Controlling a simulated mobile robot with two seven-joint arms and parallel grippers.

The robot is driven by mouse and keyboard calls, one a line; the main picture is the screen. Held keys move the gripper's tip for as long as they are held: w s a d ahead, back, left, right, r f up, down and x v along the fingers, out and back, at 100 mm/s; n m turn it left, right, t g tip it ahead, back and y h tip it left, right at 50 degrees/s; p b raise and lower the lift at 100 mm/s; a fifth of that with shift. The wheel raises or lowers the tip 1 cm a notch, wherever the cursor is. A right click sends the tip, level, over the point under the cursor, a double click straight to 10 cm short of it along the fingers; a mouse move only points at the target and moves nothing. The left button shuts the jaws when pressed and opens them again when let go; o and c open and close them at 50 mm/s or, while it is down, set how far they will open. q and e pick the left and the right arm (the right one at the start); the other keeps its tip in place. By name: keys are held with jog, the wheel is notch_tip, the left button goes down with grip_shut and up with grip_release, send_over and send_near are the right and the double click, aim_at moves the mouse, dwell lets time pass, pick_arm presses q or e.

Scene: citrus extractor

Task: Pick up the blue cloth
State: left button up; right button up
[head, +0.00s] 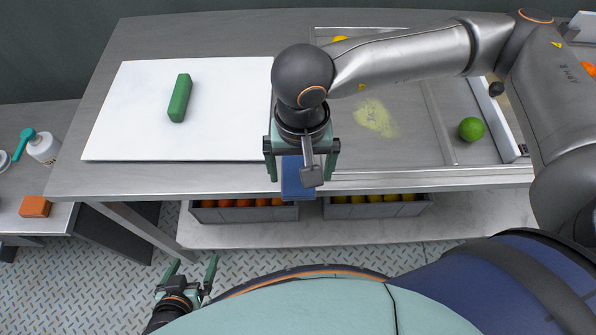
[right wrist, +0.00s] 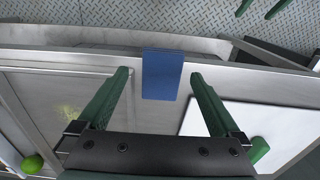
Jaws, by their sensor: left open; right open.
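The blue cloth (head: 293,182) lies at the front edge of the steel table and appears to hang partly over it. In the right wrist view the cloth (right wrist: 162,74) is a flat blue rectangle between the fingertips. My right gripper (head: 302,174) points down over the cloth, open, with one green finger on each side. The right gripper (right wrist: 159,76) holds nothing, and its height above the cloth is hard to tell. The gripper hides part of the cloth in the head view. My left gripper (head: 192,270) is open and empty over the floor at the lower left.
A white board (head: 225,100) with a green block (head: 180,98) lies left of the right gripper. A green lime (head: 471,129) sits in a tray at right. Crates of orange fruit (head: 243,203) and yellow fruit (head: 375,198) stand below the table edge. An orange block (head: 34,207) lies on the left side table.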

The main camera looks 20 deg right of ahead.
aim_at(299, 185)
jog(key=f, duration=0.4)
jog(key=shift+a+f+p, duration=0.2)
jog(key=shift+f+p, duration=0.2)
jog(key=c, duration=1.2)
